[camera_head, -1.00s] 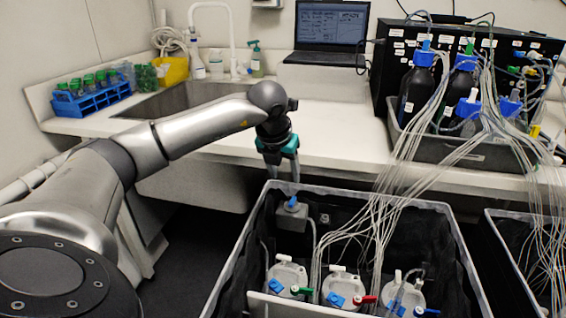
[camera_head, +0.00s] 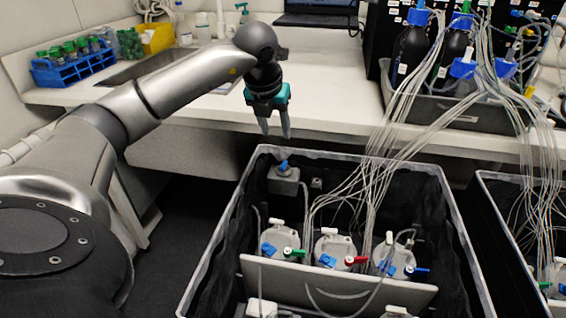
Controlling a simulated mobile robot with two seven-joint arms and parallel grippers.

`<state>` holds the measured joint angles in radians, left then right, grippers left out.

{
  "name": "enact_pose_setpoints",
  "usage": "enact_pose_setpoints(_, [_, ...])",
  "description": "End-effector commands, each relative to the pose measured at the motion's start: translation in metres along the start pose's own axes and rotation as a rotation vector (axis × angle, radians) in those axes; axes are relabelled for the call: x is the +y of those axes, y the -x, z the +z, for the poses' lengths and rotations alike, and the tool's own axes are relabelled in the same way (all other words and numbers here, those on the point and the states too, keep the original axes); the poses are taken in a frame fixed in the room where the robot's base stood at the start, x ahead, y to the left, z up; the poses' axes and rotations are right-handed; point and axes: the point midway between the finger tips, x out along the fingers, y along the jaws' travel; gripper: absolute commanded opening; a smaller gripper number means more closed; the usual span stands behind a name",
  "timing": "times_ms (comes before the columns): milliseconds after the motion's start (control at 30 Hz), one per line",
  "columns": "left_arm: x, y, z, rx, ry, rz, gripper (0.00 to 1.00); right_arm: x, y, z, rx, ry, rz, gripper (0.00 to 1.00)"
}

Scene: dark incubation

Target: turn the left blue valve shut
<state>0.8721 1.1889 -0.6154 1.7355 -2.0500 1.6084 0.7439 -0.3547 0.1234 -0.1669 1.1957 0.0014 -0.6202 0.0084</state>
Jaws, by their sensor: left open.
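A small blue valve (camera_head: 284,165) sits on top of a grey box (camera_head: 284,181) at the back left inside the black-lined bin. My left gripper (camera_head: 275,136) has teal finger mounts and grey fingers pointing down. It is open and empty, and appears in the picture just above and slightly left of this valve, apart from it. Other blue parts sit on the jars at the front: one on the left jar (camera_head: 268,249), one on the middle jar (camera_head: 328,260), and a blue handle (camera_head: 420,270) by the right jar. My right gripper is out of view.
The bin's pale rim (camera_head: 232,205) surrounds the jars. Many thin tubes (camera_head: 390,170) run from the bin to bottles in a grey tray (camera_head: 450,108). A white bench (camera_head: 330,120) stands behind. A second bin (camera_head: 487,185) is at the right.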

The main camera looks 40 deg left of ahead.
Motion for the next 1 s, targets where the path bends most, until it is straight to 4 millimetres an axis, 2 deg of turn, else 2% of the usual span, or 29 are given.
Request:
enact_pose_setpoints(233, [0.000, -0.002, 0.001, 0.000, 0.008, 0.002, 0.48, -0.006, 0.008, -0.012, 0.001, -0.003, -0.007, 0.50])
enact_pose_setpoints(367, [0.001, -0.013, 0.000, 0.002, 0.009, 0.003, 0.48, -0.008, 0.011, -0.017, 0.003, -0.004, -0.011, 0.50])
enact_pose_setpoints(1000, [0.000, -0.099, -0.001, 0.003, 0.007, 0.002, 0.48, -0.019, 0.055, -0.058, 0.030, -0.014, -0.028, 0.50])
